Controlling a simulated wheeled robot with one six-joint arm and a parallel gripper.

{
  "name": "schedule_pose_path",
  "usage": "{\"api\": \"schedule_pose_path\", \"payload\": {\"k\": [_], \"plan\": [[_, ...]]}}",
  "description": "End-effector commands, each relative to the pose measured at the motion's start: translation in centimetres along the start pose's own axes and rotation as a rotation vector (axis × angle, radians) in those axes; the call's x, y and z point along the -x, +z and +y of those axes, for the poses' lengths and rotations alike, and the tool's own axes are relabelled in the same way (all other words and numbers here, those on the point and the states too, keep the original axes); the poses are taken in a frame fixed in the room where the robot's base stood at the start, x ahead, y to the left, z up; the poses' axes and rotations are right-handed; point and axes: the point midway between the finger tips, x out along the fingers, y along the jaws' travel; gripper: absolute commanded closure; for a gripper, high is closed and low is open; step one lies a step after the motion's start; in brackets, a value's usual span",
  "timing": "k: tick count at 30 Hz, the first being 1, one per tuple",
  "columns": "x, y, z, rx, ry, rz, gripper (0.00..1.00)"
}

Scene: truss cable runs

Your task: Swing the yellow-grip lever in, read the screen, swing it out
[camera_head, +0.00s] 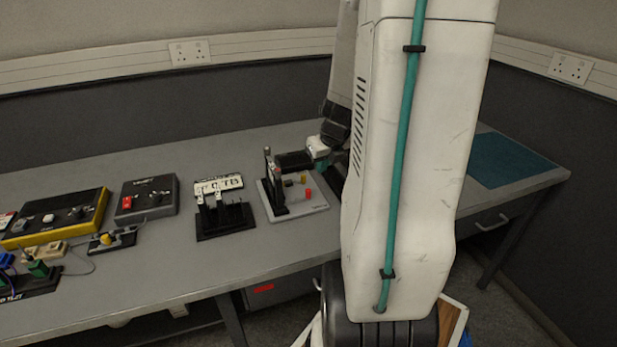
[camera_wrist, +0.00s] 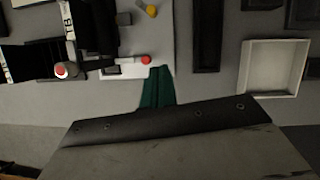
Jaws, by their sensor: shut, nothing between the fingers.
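The lever board (camera_head: 318,207) is a light grey plate on the bench. It carries a black upright stand (camera_head: 279,198), a yellow grip (camera_head: 302,180) and a red grip (camera_head: 308,193). In the wrist view the yellow grip (camera_wrist: 151,11) is at the top edge and the red grip (camera_wrist: 146,60) is just above my fingertips. A dark box (camera_head: 294,160) shows above the board; I cannot tell whether it is the screen, and I see no reading. My gripper (camera_wrist: 160,72) has its teal fingers shut and empty. In the head view it (camera_head: 322,164) is at the board's back right, partly hidden by my arm.
Left of the board stands a black rack (camera_head: 226,222) with white lettered tags. Further left are a dark box with a red switch (camera_head: 146,198) and a yellow-framed panel (camera_head: 58,220). The wrist view shows a white tray (camera_wrist: 245,75) and a narrow dark tray (camera_wrist: 206,40) at right.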

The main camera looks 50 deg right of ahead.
Motion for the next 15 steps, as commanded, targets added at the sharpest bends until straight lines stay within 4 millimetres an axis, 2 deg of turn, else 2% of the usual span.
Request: {"api": "schedule_pose_path", "payload": {"k": [5,15], "plan": [[-1.1,0.0,0.1,0.001,0.003,0.002,1.0],[-7.0,0.0,0.1,0.001,0.004,0.003,1.0]]}}
